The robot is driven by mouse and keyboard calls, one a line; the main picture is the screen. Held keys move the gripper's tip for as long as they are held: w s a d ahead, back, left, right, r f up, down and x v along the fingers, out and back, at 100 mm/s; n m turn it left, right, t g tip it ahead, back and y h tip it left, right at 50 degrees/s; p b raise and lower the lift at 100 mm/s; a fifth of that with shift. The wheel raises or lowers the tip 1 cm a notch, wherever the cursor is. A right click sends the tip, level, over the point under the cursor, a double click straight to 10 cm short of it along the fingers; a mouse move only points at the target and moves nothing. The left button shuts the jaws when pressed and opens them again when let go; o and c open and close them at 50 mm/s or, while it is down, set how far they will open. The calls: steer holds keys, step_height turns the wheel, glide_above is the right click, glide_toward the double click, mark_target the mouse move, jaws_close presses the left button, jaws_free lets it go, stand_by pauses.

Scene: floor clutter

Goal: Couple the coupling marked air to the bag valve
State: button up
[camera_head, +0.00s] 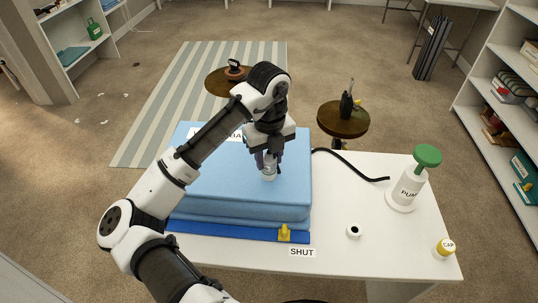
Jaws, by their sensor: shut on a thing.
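A thick light-blue bag (225,190) lies on the white table. My gripper (268,164) points down over the bag's top, right of its middle, shut on a small pale round fitting (269,176). The fitting is at or just above the bag's surface; I cannot tell whether it touches. No marking on it can be read, so I cannot tell whether it is the air coupling or the bag valve. No separate valve shows. A black hose (350,165) runs from the bag's right edge toward a white pump (407,188) with a green knob.
A yellow lever (284,233) stands at the bag's front, behind a SHUT label (302,253). Two round stools stand behind.

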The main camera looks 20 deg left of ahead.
mark_target(269, 153)
steer(key=shift+f, duration=0.5)
steer(key=o, duration=1.2)
steer(key=shift+c, duration=0.2)
steer(key=shift+r, duration=0.1)
step_height(269, 153, up, 14)
steer(key=shift+b, duration=0.45)
